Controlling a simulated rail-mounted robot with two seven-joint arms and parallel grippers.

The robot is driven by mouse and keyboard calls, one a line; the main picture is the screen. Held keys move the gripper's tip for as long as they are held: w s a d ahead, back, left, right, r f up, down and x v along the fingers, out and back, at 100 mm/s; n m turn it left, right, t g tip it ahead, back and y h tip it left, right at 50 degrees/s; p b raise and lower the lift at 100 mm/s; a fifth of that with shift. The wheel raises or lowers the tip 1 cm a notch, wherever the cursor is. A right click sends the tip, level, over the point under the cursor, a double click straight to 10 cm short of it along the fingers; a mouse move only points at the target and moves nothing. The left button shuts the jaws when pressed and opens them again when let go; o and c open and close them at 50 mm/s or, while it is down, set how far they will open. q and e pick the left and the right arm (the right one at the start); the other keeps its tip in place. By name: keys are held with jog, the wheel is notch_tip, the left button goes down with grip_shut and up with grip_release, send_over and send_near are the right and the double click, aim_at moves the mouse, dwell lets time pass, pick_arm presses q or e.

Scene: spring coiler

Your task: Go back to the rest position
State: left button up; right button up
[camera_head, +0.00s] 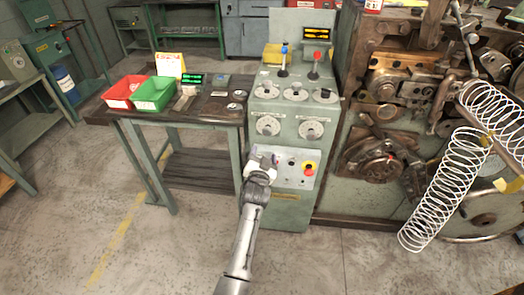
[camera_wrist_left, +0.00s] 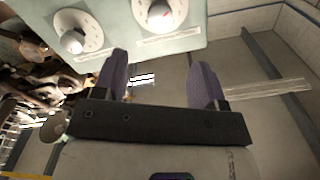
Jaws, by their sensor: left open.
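My left gripper (camera_head: 262,160) is in front of the lower panel of the green control cabinet (camera_head: 262,212), left of its red emergency button (camera_head: 309,168). In the left wrist view, the two purple fingers of my left gripper (camera_wrist_left: 162,66) are spread apart with nothing between them. Cabinet dials (camera_wrist_left: 80,32) show beyond the fingertips there. I cannot tell from the head view whether the gripper touches the panel. My right gripper is not in view.
The spring coiler (camera_head: 395,120) with white coil springs (camera_head: 445,190) stands right of the cabinet. A workbench (camera_head: 208,112) with a red bin (camera_head: 124,91) and a green bin (camera_head: 154,93) stands left of it. The concrete floor (camera_head: 110,235) in front is clear.

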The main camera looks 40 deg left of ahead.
pick_arm(q)
jog(key=shift+s+d, duration=0.25)
jog(key=shift+s, duration=0.2)
dwell(0.4)
